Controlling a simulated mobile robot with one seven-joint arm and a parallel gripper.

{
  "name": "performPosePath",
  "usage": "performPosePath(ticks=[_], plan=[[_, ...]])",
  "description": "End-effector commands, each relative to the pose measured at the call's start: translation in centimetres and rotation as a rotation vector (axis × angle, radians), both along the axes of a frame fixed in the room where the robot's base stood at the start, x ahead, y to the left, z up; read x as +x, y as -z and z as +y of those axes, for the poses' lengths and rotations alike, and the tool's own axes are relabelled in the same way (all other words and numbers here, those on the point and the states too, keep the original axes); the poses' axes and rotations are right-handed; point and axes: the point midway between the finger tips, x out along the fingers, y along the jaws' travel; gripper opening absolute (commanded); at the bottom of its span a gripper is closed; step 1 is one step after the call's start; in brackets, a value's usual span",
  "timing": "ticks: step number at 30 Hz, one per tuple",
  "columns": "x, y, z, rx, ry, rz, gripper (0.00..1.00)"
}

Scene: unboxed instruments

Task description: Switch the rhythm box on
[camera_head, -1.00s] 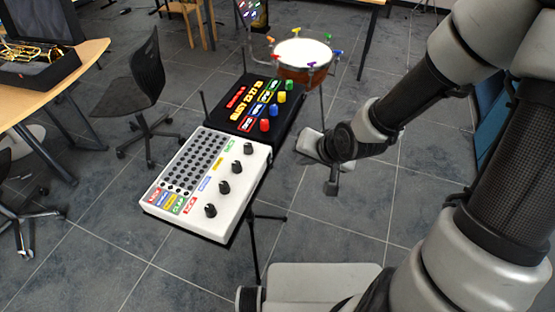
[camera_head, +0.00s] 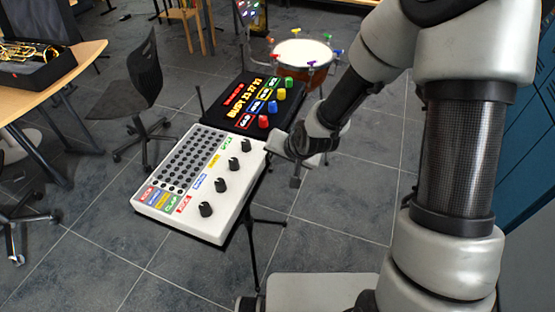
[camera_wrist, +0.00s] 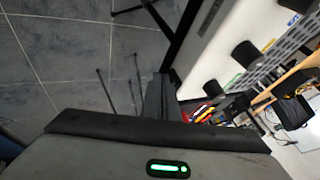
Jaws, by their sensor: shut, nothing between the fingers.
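Two instrument boxes lie on a stand, and I cannot read which one is named the rhythm box. The white box (camera_head: 178,208) has a grid of round dark holes, coloured labels and several black knobs. The black box (camera_head: 232,112) behind it shows lit red and yellow lettering and has coloured knobs. My gripper (camera_head: 296,182) is shut and empty, just right of the white box's right edge, apart from the knobs. In the wrist view, my gripper (camera_wrist: 160,92) points toward the white box's side, with the white box (camera_wrist: 213,62) at upper right and black knobs on it.
A drum (camera_head: 303,52) with coloured lugs stands behind the black box. A black chair (camera_head: 143,85) and a wooden table (camera_head: 85,62) with a brass instrument in a case are at left. Thin stand legs (camera_head: 252,255) reach the tiled floor. Blue lockers (camera_head: 527,150) are at right.

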Motion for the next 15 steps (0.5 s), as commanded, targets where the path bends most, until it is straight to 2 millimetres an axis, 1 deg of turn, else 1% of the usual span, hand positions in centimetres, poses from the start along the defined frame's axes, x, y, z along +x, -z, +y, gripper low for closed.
performPosePath(ticks=[11,14,15], plan=[[0.06,0.06,0.21,0.000,0.001,0.000,0.00],[0.18,0.55,0.60,0.001,0.000,0.000,0.00],[0.20,0.37,0.65,0.000,0.001,0.000,0.00]])
